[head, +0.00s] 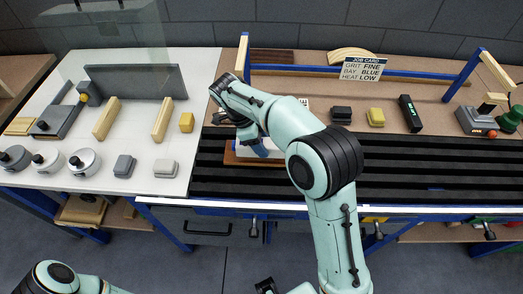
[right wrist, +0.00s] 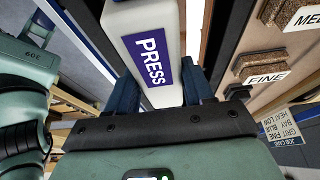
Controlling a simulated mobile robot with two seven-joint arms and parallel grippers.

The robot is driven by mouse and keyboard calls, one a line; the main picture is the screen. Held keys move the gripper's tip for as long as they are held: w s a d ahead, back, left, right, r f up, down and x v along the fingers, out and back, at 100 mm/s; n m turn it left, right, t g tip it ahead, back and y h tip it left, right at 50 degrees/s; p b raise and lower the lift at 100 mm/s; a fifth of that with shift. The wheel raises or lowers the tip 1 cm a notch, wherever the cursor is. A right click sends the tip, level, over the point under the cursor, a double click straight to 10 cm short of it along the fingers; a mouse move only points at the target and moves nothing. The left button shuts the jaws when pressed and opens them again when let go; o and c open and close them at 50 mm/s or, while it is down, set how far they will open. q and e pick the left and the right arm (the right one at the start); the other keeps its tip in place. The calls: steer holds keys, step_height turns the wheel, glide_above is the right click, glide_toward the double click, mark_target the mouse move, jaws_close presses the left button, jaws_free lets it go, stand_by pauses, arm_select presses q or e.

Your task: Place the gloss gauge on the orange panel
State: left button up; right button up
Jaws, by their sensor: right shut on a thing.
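My right gripper (right wrist: 157,92) is shut on a white block with a blue PRESS label (right wrist: 152,58), one blue finger on each side. In the head view the gripper (head: 262,149) points down at the slatted bed, and part of the white block (head: 243,150) shows beside it. An orange-brown panel (head: 233,159) lies under the block, mostly hidden by it and my arm. I cannot tell whether block and panel touch. A black slab with a green mark (head: 410,113), possibly the gloss gauge, lies on the brown board at the right. My left gripper is not in view.
A blue rail (head: 350,72) and job card (head: 363,69) stand behind. The white table (head: 140,140) holds several tools. The slatted bed (head: 440,160) is clear at the right.

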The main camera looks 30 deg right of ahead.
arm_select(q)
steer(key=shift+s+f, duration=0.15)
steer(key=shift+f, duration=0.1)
arm_select(e)
steer(key=shift+f, duration=2)
steer(key=o, duration=1.1)
steer(key=shift+f, duration=0.15)
steer(key=shift+o, duration=0.2)
steer(key=shift+r, duration=0.2)
steer(key=p+v, duration=0.2)
steer(key=v, duration=1)
steer(key=shift+d, duration=0.1)
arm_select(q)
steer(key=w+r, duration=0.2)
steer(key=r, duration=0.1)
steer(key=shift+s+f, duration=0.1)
